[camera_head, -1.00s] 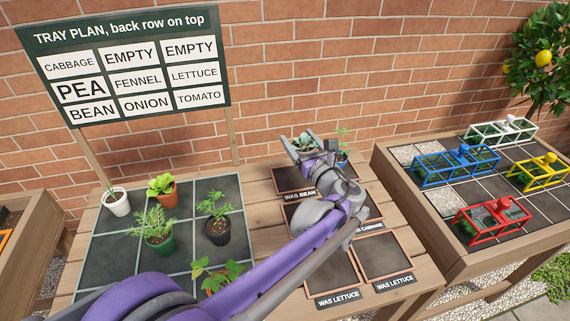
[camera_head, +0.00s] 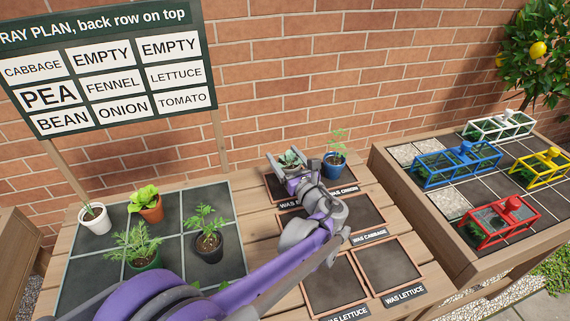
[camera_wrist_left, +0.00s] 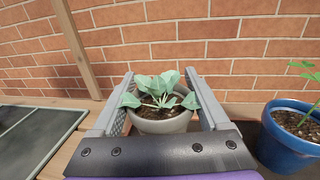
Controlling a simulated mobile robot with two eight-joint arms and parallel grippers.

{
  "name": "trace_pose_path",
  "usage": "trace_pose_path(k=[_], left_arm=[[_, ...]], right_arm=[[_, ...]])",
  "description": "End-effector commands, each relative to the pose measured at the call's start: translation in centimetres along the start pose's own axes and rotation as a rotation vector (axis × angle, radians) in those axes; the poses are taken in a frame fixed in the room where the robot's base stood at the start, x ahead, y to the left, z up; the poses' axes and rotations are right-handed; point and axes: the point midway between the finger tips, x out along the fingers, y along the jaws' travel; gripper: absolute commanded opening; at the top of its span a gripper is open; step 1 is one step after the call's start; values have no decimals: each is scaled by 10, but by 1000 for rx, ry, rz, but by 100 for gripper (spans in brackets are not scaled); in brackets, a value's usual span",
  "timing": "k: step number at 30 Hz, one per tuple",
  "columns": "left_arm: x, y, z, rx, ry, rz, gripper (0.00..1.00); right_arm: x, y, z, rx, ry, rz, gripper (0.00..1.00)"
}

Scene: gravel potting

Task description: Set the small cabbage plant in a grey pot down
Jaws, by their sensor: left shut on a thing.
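The small cabbage plant with pale blue-green leaves stands upright in its grey pot (camera_wrist_left: 178,125) in the left wrist view. My left gripper (camera_wrist_left: 158,100) is shut on this pot, one finger on each side. In the head view the cabbage (camera_head: 290,160) shows between the fingers of my left gripper (camera_head: 289,164), over the back-left framed slate square (camera_head: 278,190) of the right-hand group. The pot's base is hidden, so I cannot tell whether it touches the slate. My right gripper is not in view.
A blue pot (camera_head: 334,168) with a seedling stands close to the right of the grey pot. A slate tray (camera_head: 83,252) with several potted plants lies at left. Framed squares nearer the front (camera_head: 385,266) are bare. A planter with coloured cages (camera_head: 500,222) stands at right.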

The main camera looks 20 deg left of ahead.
Motion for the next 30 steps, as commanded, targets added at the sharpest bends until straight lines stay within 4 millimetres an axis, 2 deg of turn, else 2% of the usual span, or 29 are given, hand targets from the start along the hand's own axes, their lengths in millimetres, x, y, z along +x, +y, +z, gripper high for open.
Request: trace_pose_path(k=[1,3,14,15,18,28,30], left_arm=[[0,0,-11,1,0,0,16],[0,0,-19,1,0,0,16],[0,0,-22,1,0,0,16],[0,0,-23,0,0,0,80],[0,0,-22,0,0,0,98],[0,0,-17,0,0,0,100],[-9,-1,-18,-1,0,-3,100]], right_arm=[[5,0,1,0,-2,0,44],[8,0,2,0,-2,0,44],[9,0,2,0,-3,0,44],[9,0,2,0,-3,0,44],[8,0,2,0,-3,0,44],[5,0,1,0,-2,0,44],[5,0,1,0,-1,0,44]])
